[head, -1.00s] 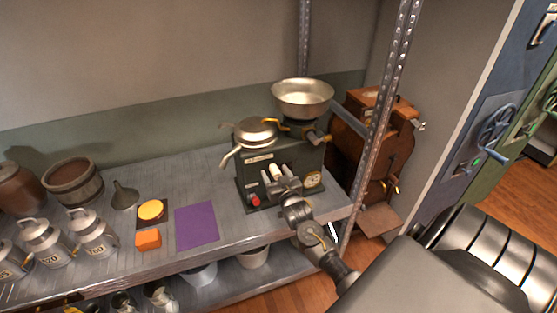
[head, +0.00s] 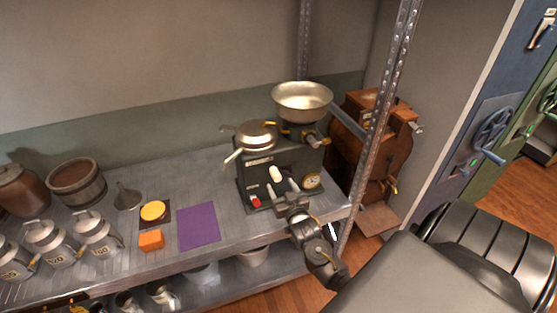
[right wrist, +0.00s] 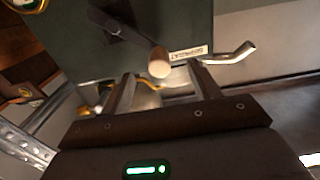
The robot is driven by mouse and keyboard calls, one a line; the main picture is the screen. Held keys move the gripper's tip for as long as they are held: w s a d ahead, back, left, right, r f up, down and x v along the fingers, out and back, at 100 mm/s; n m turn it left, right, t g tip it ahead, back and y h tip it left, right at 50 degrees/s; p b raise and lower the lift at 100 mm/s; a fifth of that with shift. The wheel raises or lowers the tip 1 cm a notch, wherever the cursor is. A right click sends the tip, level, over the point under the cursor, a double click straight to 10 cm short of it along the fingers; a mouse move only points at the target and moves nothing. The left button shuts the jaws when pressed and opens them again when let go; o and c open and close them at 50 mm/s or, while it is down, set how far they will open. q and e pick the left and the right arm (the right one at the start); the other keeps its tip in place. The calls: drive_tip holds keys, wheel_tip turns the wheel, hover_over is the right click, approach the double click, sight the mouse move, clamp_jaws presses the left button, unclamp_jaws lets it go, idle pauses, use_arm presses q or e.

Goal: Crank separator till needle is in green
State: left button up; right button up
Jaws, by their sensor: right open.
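The separator (head: 285,158) is a dark green box with a metal bowl (head: 302,98) and spouts on top, standing at the right end of the shelf. Its round gauge (head: 312,181) is on the front at the right; the needle is too small to read. The pale crank knob (head: 275,173) is on the front. In the right wrist view the knob (right wrist: 159,65) sits on a dark crank arm (right wrist: 120,25). My right gripper (head: 284,189) is open and empty, its fingertips just short of the knob, either side of it. My left gripper is out of view.
A red knob (head: 255,202) is low on the separator's front. A metal post (head: 378,120) rises at the shelf's right end, with a wooden machine (head: 370,145) behind. A purple mat (head: 198,226), orange block (head: 151,240) and milk cans (head: 97,232) are to the left.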

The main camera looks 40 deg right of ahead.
drive_tip(key=p+v, duration=0.1)
drive_tip(key=v, duration=0.2)
drive_tip(key=shift+s, duration=0.1)
idle(0.6)
drive_tip(key=s+a+f+n+g+y+b, duration=0.1)
drive_tip(key=s+a+f+g, duration=0.25)
drive_tip(key=f, duration=0.75)
drive_tip(key=s+a+f+n+g+y+b, duration=0.15)
drive_tip(key=s+f, duration=0.35)
drive_tip(key=f, duration=0.6)
drive_tip(key=s+a+f+n+g+y, duration=0.1)
drive_tip(key=s+a+f+g+y, duration=0.3)
drive_tip(key=f, duration=0.7)
drive_tip(key=s+a+f+n+g+b, duration=0.1)
drive_tip(key=s+a+f+g, duration=0.1)
drive_tip(key=s+f, duration=0.4)
drive_tip(key=s+a+f+g+b, duration=0.1)
drive_tip(key=s+f, duration=0.6)
drive_tip(key=s, duration=0.8)
drive_tip(key=s+a+f+n+g+b, duration=0.1)
drive_tip(key=s+a+f+g+b, duration=0.1)
drive_tip(key=s+f, duration=0.4)
drive_tip(key=s+g+b, duration=0.1)
drive_tip(key=s+g, duration=0.1)
drive_tip(key=s, duration=0.2)
drive_tip(key=shift+s+a+f+n+h, duration=0.3)
drive_tip(key=shift+s+f+n+h, duration=0.05)
drive_tip(key=shift+s+f, duration=0.05)
